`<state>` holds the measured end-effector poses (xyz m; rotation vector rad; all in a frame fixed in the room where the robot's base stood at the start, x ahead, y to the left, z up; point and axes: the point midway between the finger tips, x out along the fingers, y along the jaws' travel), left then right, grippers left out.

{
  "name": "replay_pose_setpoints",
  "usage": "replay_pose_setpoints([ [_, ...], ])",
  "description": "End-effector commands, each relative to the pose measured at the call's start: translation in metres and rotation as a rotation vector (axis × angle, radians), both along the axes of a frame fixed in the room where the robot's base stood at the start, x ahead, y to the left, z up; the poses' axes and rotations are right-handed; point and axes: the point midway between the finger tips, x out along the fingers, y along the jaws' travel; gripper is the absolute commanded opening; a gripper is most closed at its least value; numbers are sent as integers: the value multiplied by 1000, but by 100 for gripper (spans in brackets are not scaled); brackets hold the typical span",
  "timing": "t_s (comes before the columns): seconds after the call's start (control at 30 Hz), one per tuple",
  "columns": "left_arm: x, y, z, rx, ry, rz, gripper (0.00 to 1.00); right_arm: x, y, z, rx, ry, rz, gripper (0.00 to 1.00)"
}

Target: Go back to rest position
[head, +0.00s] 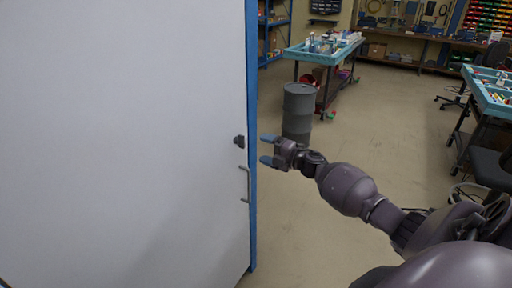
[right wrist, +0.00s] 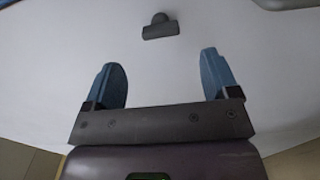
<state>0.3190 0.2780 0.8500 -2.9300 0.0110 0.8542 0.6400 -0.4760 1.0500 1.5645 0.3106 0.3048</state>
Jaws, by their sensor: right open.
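My right gripper (head: 267,150) is in the middle of the head view, just right of a large white door-like panel with a blue edge (head: 252,110). Its two blue fingers are apart and nothing is between them; the right wrist view shows the same open fingers (right wrist: 165,85). A small dark knob (head: 239,141) sits on the panel just left of the fingertips, and it also shows ahead of the fingers in the right wrist view (right wrist: 160,27). The fingers look apart from the knob. My left gripper is in neither view.
A metal pull handle (head: 245,184) is below the knob. A grey barrel (head: 298,110) stands on the floor behind the gripper. A teal-topped cart (head: 350,50) is farther back, and another teal-topped cart (head: 480,85) stands at the right. Open floor lies between them.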

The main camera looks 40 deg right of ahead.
Motion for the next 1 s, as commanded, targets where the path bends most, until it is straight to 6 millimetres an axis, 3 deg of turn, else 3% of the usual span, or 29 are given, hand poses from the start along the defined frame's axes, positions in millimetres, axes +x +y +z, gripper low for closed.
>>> replay_pose_setpoints([
  [0.27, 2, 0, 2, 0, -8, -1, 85, -14, -5, 1, 0, -1, 0, 81],
  [0.8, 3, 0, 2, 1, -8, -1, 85, -13, -6, 1, 2, 0, -1, 81],
  [1.0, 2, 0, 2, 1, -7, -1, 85, -7, -17, 7, 57, 3, -94, 81],
])
